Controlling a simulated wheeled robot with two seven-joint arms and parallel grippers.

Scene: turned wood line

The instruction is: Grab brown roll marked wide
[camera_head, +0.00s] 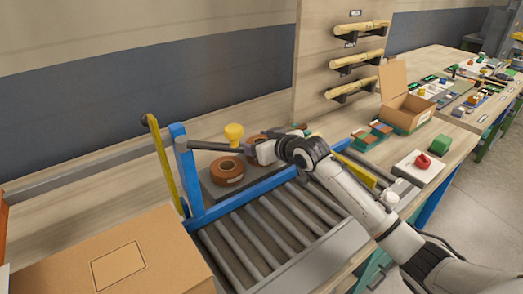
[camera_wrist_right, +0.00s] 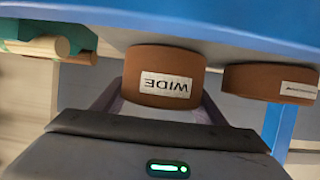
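The brown roll marked WIDE (camera_wrist_right: 165,75) is in the middle of the right wrist view, which appears upside down, its white label facing the camera. In the head view it is partly hidden behind my right gripper (camera_head: 262,151); a little brown (camera_head: 254,141) shows. My right gripper's fingers (camera_wrist_right: 160,105) lie spread on either side of the roll; I see no clear contact. A second brown roll (camera_head: 228,170) lies beside it on a dark plate and also shows in the right wrist view (camera_wrist_right: 268,84), its label unreadable. My left gripper is not in view.
A yellow spool-like piece (camera_head: 234,134) stands just behind the rolls. A blue frame (camera_head: 182,165) and a roller conveyor (camera_head: 265,228) lie in front. A cardboard box (camera_head: 118,258) stands front left, and an open carton (camera_head: 405,111) stands at the right.

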